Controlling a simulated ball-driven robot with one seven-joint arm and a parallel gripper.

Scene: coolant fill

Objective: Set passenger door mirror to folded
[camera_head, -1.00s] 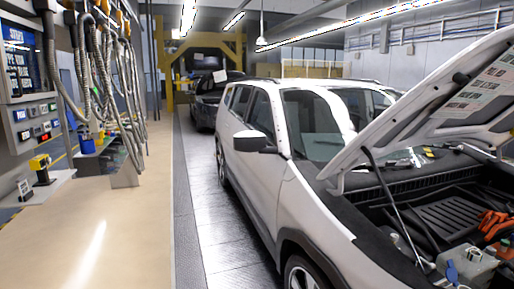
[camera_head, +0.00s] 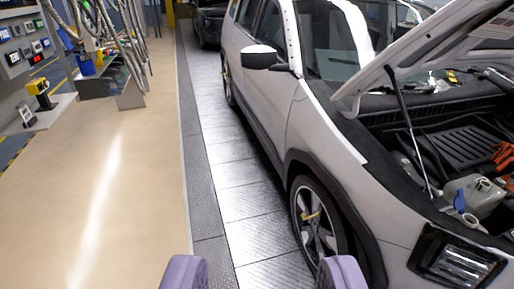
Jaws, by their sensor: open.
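The passenger door mirror (camera_head: 260,57) has a white top and a dark lower part. It stands out to the left from the front door of the white car (camera_head: 268,108), so it looks unfolded. My gripper (camera_head: 263,272) shows at the bottom edge as two purple fingertips set wide apart, with nothing between them. It is open and appears well in front of the mirror, touching nothing that I can see.
The car's hood (camera_head: 432,55) is propped up by a thin rod (camera_head: 410,130) over the open engine bay. The tan floor (camera_head: 110,190) on the left is clear. Hoses (camera_head: 118,40) and a grey bench (camera_head: 118,92) stand at the back left.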

